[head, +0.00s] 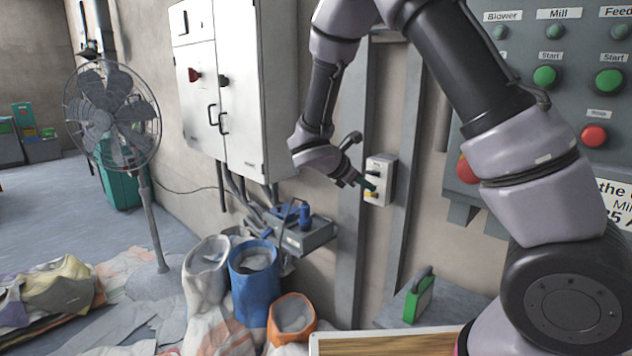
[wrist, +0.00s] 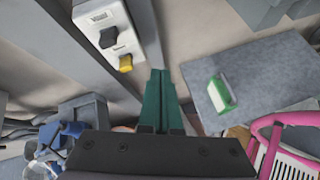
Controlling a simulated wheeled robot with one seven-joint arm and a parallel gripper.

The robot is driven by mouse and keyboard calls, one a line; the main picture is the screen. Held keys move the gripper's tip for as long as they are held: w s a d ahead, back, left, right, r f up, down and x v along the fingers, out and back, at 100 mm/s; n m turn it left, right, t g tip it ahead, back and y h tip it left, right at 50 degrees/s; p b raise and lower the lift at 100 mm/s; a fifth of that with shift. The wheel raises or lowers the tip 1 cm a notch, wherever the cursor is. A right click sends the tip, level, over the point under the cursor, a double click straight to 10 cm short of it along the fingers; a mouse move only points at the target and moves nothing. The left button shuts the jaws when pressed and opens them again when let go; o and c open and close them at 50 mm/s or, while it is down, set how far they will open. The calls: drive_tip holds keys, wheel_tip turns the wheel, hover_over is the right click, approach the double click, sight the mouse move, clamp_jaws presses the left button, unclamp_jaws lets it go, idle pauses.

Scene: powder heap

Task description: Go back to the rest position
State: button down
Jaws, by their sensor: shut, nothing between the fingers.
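My gripper (head: 363,182) is raised in front of the wall, with its green fingers shut and nothing between them. In the wrist view the two green fingers (wrist: 160,78) lie side by side, touching. The small switch box (head: 381,168) on the wall is close to the fingertips in the head view. In the wrist view the switch box (wrist: 108,32) is at the upper left, clear of the fingers, and shows a black switch and a yellow button.
A control panel (head: 570,110) with green and red buttons is at right.

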drive_tip(key=s+d+r+m+g+y, duration=0.45)
drive_tip(key=s+d+r+m, duration=0.65)
drive_tip(key=m, duration=0.3)
drive_tip(key=s+a+r+m+t+y, duration=0.2)
drive_tip(key=s+r+m+t+y, duration=0.3)
drive_tip(key=s+r+m, duration=0.6)
drive_tip(key=shift+s+r+m+y, duration=0.45)
drive_tip(key=shift+s+y, duration=0.3)
drive_tip(key=shift+s, duration=0.45)
drive_tip(key=shift+f, duration=0.1)
